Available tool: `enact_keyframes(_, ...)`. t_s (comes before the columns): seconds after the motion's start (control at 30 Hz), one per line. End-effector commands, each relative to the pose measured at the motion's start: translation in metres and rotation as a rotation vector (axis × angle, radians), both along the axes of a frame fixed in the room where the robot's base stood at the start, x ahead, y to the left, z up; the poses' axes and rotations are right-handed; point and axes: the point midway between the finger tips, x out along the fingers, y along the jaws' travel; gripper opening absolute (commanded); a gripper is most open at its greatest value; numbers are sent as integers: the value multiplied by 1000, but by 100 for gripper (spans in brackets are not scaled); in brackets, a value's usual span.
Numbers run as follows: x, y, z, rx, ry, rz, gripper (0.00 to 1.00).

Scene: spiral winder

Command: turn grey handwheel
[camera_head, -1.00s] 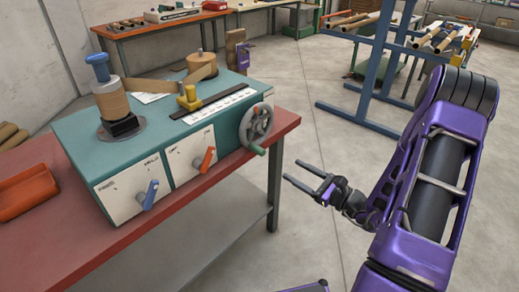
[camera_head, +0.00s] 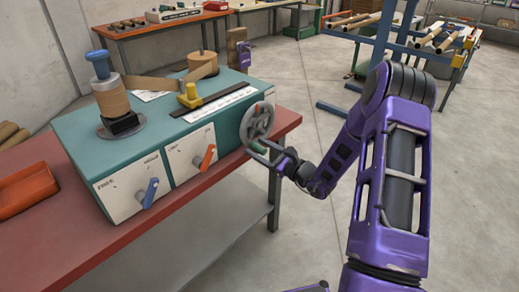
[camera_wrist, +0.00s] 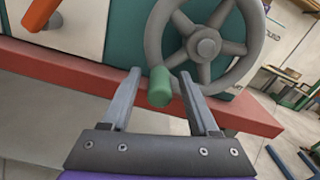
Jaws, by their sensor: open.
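The grey handwheel (camera_head: 258,122) is on the right end of the teal machine (camera_head: 95,160). In the wrist view the grey handwheel (camera_wrist: 205,45) shows its spokes and hub at the upper right. Its green handle (camera_wrist: 160,87) sticks out toward me at the rim's lower left. My gripper (camera_head: 258,150) is at the lower part of the wheel. In the wrist view my gripper (camera_wrist: 163,85) is open, with one finger on each side of the green handle and visible gaps to it.
The machine stands on a red-topped bench (camera_head: 60,235), whose edge runs just below the wheel. An orange lever (camera_head: 206,157) and a blue lever (camera_head: 148,193) stick out of its front. A blue rack (camera_head: 375,75) stands behind my arm. The floor between is clear.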

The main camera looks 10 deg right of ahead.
Motion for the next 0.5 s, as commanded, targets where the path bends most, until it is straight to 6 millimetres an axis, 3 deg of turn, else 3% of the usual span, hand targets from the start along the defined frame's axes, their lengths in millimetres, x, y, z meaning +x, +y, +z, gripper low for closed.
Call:
enact_keyframes(0.17, 0, 0, 0, 0, 0, 0, 59)
enact_keyframes(0.5, 0, 0, 0, 0, 0, 0, 0)
